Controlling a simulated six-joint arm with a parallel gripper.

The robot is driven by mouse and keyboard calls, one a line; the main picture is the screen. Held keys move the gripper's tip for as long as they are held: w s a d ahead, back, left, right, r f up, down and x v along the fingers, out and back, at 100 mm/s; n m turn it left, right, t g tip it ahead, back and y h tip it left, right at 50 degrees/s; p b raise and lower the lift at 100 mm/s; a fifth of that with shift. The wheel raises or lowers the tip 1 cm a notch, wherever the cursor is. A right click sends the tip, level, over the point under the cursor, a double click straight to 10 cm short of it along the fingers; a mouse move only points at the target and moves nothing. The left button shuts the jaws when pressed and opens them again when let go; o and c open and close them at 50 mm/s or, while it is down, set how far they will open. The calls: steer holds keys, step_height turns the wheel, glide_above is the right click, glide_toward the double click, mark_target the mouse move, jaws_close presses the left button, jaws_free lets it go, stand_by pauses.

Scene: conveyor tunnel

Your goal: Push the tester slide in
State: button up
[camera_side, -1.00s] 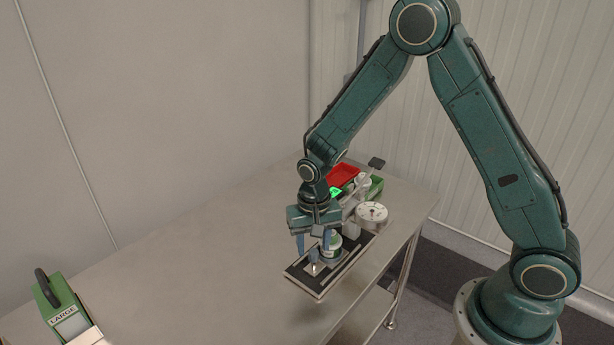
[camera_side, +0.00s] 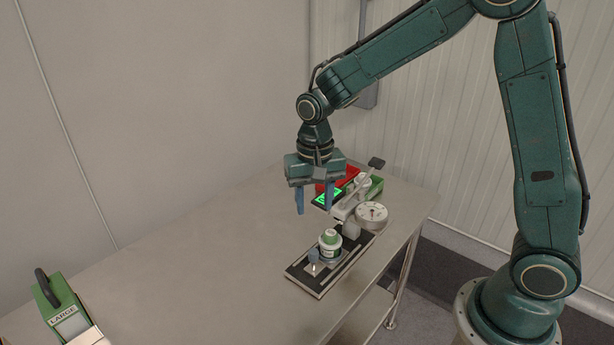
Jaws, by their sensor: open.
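The tester (camera_side: 352,228) stands at the right end of the table, with a lever and a round white dial (camera_side: 372,214). Its slide appears to be the dark, pale-edged plate (camera_side: 300,273) reaching toward the front left, with a small blue-grey knob (camera_side: 313,256) near its outer end. My gripper (camera_side: 314,205) is open and empty, pointing down in the air above and behind the jar, touching nothing that I can see.
A red tray (camera_side: 352,173), a green tray (camera_side: 376,187) and a lit green display (camera_side: 328,197) are behind the tester, partly hidden by my gripper. A green box marked LARGE (camera_side: 62,308) is at the lower left. The middle of the table (camera_side: 200,270) is clear.

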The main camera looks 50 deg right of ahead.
mark_target(313, 251)
stand_by(0.5)
steer(key=m, duration=0.9)
steer(key=shift+r, duration=0.1)
steer(key=shift+f, duration=6.9)
steer(key=shift+c, duration=0.2)
jaws_close()
